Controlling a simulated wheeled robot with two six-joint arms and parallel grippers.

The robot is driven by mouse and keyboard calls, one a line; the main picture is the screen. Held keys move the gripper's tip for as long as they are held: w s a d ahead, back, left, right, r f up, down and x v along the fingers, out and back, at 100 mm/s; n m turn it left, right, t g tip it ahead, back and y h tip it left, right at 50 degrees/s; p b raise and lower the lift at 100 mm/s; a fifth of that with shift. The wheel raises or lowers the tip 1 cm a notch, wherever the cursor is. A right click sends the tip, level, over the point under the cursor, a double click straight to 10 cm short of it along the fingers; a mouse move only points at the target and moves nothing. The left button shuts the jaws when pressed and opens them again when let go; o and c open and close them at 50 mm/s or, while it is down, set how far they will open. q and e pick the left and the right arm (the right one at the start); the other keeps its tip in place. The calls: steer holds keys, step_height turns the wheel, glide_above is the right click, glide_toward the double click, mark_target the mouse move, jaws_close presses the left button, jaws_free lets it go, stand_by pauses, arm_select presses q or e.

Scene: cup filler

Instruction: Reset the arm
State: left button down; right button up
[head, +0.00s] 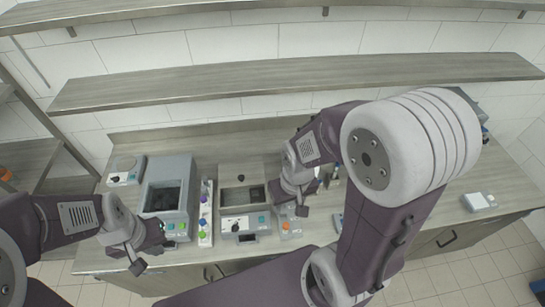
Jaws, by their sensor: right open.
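My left gripper (154,257) is at the lower left, in front of the counter's front edge. Its two dark fingertips are apart with nothing seen between them. My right gripper (312,200) is over the counter near the middle, to the right of a machine with an open basin (243,192). It is open, and I see nothing held in it. My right arm's large pale joint hides much of the counter's right half.
The counter (440,222) holds a grey machine with a dark bin (168,170), a narrow rack with coloured knobs (206,212), a small scale-like device (126,171) and a white box (478,202). A long shelf (290,82) runs above. The counter's right part has bare room.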

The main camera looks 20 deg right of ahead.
step_height(320, 180, down, 26)
steer(key=b, duration=2.4)
steer(key=shift+s+r+b, duration=0.25)
steer(key=shift+b, duration=0.1)
steer(key=shift+w, duration=0.1)
steer(key=shift+c, duration=0.3)
